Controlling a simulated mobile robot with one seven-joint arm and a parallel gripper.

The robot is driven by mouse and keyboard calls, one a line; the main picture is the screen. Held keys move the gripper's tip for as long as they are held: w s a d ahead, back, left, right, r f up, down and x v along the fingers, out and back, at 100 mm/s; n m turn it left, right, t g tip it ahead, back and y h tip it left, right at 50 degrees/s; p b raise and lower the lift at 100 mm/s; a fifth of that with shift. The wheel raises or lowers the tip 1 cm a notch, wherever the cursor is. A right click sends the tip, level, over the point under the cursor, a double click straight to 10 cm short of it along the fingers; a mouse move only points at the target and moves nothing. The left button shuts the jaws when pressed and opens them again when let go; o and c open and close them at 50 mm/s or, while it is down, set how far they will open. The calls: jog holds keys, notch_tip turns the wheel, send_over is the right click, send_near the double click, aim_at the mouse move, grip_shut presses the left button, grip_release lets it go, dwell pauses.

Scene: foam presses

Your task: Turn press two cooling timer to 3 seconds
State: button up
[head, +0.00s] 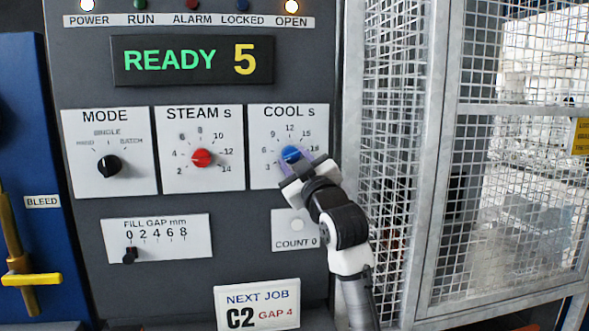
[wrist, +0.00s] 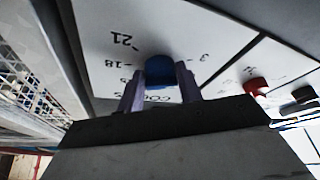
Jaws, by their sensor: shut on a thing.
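The blue cooling knob (head: 290,154) sits in the middle of the white "COOL s" plate (head: 262,174) on the press panel. My gripper (head: 297,165) is at the knob from the lower right, with its fingers shut on either side of it. In the wrist view the blue knob (wrist: 159,71) is between the two pale purple fingers of my gripper (wrist: 160,88). The dial marks 3, 6, 9, 12 and 15 show around it, and 18 is partly covered. The knob's pointer is hidden, so I cannot tell its setting. The display (head: 192,60) reads "READY 5".
The red steam knob (head: 201,158) and black mode knob (head: 109,166) are to the left. Below are the fill gap slider (head: 130,254), the count plate (head: 296,229) and a "NEXT JOB C2 GAP 4" card (head: 257,305). A mesh guard (head: 395,120) stands close on the right.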

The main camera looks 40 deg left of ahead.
jog(key=shift+n+g, duration=0.4)
jog(key=shift+n, duration=0.7)
jog(key=o, duration=1)
jog(key=shift+c, duration=0.2)
jog(key=shift+d+b, duration=0.1)
jog(key=shift+b, duration=0.2)
jog(key=shift+s+d+f, duration=0.1)
jog(key=shift+d+f, duration=0.05)
jog(key=shift+d, duration=0.1)
jog(key=b+v, duration=0.5)
jog(key=v, duration=0.8)
